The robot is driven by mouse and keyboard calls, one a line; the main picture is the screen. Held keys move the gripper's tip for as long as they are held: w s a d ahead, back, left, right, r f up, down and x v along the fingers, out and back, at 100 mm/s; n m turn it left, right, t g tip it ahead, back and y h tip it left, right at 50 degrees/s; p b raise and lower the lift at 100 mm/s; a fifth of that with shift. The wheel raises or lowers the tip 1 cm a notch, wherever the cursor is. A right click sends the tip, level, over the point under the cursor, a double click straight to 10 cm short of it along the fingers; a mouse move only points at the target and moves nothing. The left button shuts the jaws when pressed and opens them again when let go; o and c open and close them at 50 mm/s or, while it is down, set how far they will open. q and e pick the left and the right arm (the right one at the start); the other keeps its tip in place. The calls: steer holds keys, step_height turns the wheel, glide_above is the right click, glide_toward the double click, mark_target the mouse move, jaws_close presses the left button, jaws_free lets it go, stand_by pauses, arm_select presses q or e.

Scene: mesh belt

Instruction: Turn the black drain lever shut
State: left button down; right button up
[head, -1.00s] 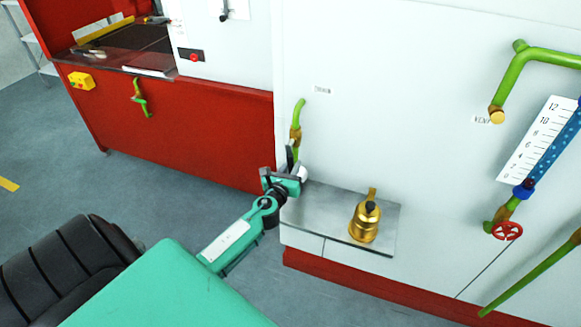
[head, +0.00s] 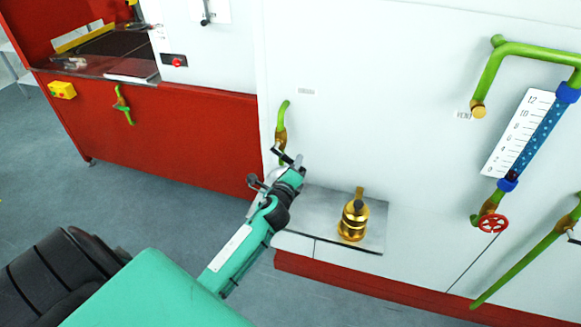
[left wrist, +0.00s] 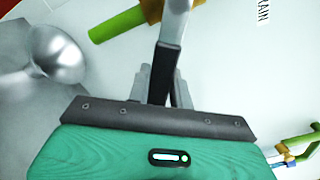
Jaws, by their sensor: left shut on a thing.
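The black drain lever (left wrist: 165,72) shows in the left wrist view as a black grip on a silvery metal arm, below a brass valve body. My left gripper (left wrist: 162,88) is shut on the black grip, one finger on each side. In the head view, my left gripper (head: 286,160) is at the lower end of the drain valve (head: 281,136), a brass body on a green pipe on the white panel. The gripper hides most of the lever there. My right gripper is not in view.
A grey shelf (head: 318,203) juts out below, with a brass fitting (head: 353,219) on it. A round silvery thing (left wrist: 58,53) is close beside the gripper in the wrist view. A gauge (head: 518,132), red handwheel (head: 493,223) and green pipes are at right.

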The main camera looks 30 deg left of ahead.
arm_select(q)
steer(key=r+n, duration=0.1)
steer(key=d+r+n, duration=0.1)
steer(key=n, duration=0.1)
steer(key=shift+w+r+p, duration=0.15)
steer(key=shift+r+p, duration=0.05)
steer(key=shift+p, duration=0.15)
steer(key=shift+r+n+p, duration=0.15)
steer(key=shift+r+n, duration=0.3)
steer(key=shift+n, duration=0.4)
steer(key=shift+r+n+p, duration=0.15)
steer(key=shift+r+n, duration=0.3)
steer(key=shift+n, duration=0.4)
steer(key=c, duration=1.2)
jaws_free()
steer(key=shift+c, duration=0.2)
